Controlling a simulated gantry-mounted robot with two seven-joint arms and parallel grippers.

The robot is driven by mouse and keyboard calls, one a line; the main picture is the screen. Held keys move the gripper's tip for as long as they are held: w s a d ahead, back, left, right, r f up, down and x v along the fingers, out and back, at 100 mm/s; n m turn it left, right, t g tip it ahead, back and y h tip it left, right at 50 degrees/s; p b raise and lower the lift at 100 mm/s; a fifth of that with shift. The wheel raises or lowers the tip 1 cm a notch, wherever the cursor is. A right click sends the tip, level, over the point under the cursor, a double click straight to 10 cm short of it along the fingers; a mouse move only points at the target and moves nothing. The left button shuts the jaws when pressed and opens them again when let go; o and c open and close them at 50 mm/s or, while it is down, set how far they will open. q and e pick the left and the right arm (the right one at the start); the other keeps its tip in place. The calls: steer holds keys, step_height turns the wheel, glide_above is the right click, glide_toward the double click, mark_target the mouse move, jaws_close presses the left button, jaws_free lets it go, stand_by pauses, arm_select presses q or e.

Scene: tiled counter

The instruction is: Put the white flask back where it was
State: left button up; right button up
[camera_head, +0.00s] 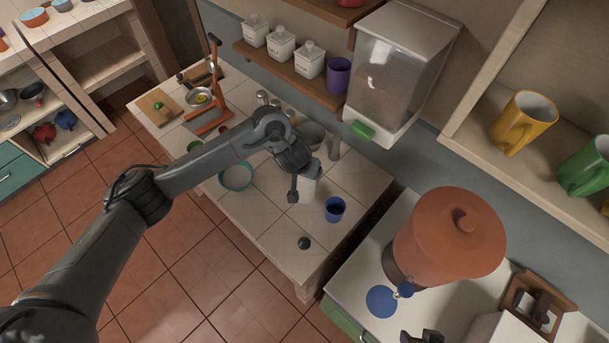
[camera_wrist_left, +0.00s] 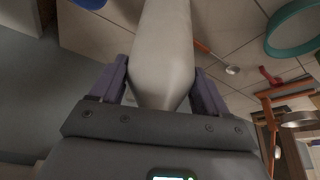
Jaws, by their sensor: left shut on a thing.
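My left gripper (camera_head: 303,182) is over the tiled counter, right of its middle. In the left wrist view its two fingers (camera_wrist_left: 160,75) are shut on the white flask (camera_wrist_left: 162,45), one on each side. The flask is a smooth, pale, tapering body that runs out of the top of that view.
A blue cup (camera_head: 335,209) and a dark round object (camera_head: 304,243) stand close by on the counter (camera_head: 265,215). A teal bowl (camera_head: 236,177) is to the left, an orange press (camera_head: 212,95) farther back. A grey bottle (camera_head: 334,148) stands behind. A grain dispenser (camera_head: 395,70) hangs above right.

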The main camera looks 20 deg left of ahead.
arm_select(q)
step_height(320, 180, down, 3)
steer(key=shift+r, duration=0.2)
steer(key=shift+f, duration=0.1)
steer(key=o, duration=1.4)
steer(key=shift+f, duration=0.1)
steer(key=shift+o, duration=0.2)
